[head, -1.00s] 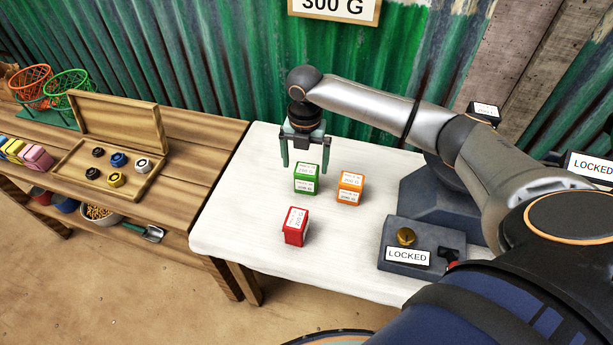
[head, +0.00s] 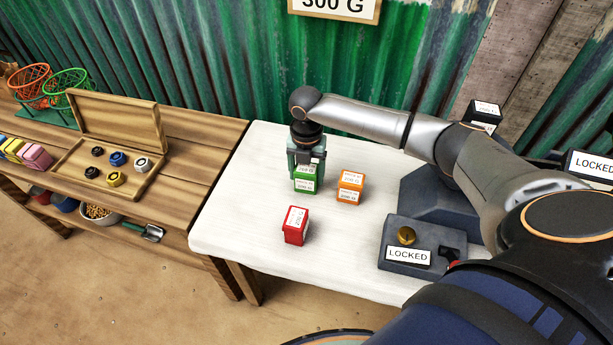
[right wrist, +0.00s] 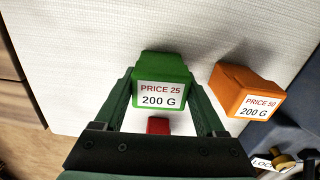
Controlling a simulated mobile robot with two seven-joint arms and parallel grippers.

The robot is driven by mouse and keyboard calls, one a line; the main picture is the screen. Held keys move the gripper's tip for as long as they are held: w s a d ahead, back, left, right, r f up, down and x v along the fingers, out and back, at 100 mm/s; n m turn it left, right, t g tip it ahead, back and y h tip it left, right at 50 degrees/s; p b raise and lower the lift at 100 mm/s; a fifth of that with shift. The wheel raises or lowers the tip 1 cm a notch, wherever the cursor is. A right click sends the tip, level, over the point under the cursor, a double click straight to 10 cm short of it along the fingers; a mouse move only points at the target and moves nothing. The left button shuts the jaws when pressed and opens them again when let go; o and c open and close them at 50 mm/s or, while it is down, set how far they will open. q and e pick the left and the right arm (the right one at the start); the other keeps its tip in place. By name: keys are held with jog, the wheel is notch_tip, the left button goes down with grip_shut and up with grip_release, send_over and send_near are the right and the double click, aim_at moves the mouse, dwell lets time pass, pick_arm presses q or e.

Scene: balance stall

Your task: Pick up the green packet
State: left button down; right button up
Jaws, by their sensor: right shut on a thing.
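The green packet (head: 305,186) stands on the white table (head: 250,215), in front of the back wall. In the right wrist view the green packet (right wrist: 162,78) carries a label reading "PRICE 25, 200 G". My right gripper (head: 306,165) is down at the packet and shut on it. In the right wrist view its fingers (right wrist: 162,95) lie along both sides of the packet. I cannot see any gap under the packet. My left gripper is not in view.
An orange packet (head: 350,187) stands close to the right, and a red packet (head: 295,226) stands nearer the front. A grey box labelled LOCKED (head: 420,243) sits at the right. A wooden bench (head: 190,150) with weights stands left.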

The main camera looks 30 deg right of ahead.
jog(key=c, duration=0.8)
jog(key=shift+o, duration=0.2)
jog(key=shift+r, duration=0.1)
